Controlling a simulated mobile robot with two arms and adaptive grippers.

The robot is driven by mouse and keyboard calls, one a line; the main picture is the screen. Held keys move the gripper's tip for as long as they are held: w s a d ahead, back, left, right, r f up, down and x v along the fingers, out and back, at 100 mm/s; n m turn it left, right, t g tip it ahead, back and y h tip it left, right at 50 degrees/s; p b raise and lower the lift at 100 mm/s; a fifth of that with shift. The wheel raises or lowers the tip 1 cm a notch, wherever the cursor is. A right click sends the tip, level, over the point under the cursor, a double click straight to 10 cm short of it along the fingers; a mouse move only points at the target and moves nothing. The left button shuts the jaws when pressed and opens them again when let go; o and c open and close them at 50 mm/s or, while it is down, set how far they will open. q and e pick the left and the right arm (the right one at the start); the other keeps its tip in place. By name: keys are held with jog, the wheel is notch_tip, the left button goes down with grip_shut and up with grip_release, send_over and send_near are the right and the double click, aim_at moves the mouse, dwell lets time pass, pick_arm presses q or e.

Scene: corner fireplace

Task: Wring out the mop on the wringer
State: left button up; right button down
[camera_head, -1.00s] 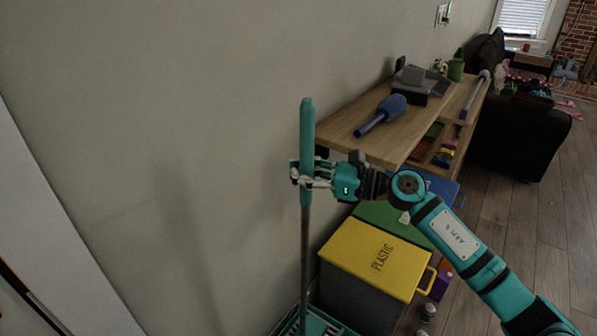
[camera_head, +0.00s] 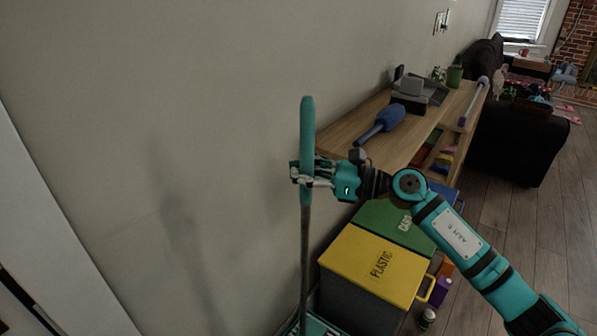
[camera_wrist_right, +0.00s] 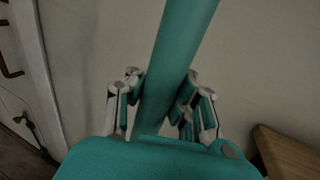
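The mop's handle (camera_head: 306,250) stands nearly upright, with a teal grip at the top and a grey shaft below. My right gripper (camera_head: 306,174) is around the teal grip, with its fingers closed on both sides of it. In the right wrist view, the fingers (camera_wrist_right: 160,105) lie on either side of the teal handle (camera_wrist_right: 178,55). The handle runs down to a teal bucket or wringer (camera_head: 318,325) at the bottom edge of the head view, mostly cut off. The mop head is out of view. My left gripper is not in view.
A yellow-lidded plastic bin (camera_head: 375,265) and a green-lidded bin (camera_head: 395,222) stand right of the mop. A wooden shelf (camera_head: 350,130) holds a blue duster (camera_head: 385,120). A wall (camera_head: 180,120) is close behind. Open floor (camera_head: 540,240) lies to the right.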

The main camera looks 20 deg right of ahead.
jog(key=shift+r, duration=0.2)
notch_tip(320, 180, up, 6)
jog(key=p, duration=0.4)
jog(key=shift+f, duration=0.2)
dwell(1.1)
